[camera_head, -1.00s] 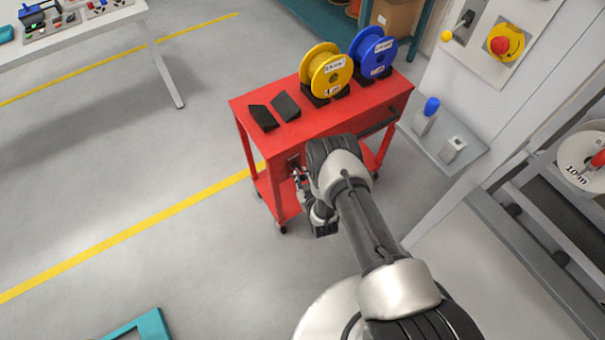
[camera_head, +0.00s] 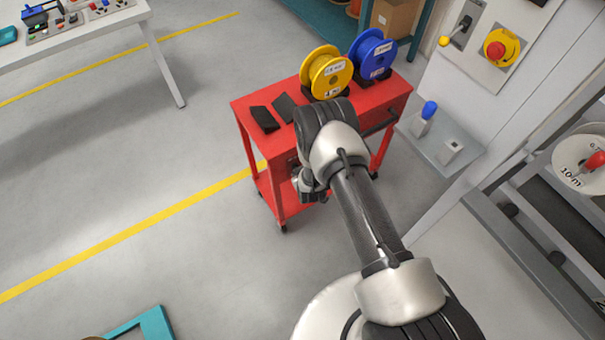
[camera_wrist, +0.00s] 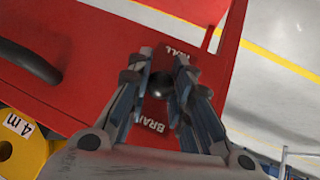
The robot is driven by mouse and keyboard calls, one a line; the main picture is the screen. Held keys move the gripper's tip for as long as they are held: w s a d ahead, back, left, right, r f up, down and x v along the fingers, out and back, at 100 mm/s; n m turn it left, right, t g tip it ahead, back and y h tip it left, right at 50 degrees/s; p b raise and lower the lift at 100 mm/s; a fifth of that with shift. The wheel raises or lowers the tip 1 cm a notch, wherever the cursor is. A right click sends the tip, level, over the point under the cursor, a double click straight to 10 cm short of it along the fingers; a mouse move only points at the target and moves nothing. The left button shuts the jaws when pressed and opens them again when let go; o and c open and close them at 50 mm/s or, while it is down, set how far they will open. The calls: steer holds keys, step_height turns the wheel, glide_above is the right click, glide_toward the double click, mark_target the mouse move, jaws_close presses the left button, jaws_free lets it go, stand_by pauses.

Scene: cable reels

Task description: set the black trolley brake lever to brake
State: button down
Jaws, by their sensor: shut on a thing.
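The red trolley (camera_head: 385,97) stands in the middle of the head view. In the wrist view its red panel (camera_wrist: 85,40) carries a dark red plate with white lettering, partly covered: "ROLL" at the top and "BRA…" at the bottom. The black brake lever (camera_wrist: 160,86) shows as a round dark knob between the two words. My gripper (camera_wrist: 162,62) is shut on the lever, one finger on each side of the knob. The lever's exact angle is hard to tell. In the head view my arm hides the lever and most of the gripper.
A yellow reel (camera_head: 326,72) and a blue reel (camera_head: 372,54) stand on the trolley beside two black wedges (camera_head: 265,119). A black handle (camera_wrist: 28,60) is near my gripper in the wrist view. A grey shelf (camera_head: 440,150) is close on the right.

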steer(key=c, duration=1.4)
jaws_free()
steer(key=v, duration=1.2)
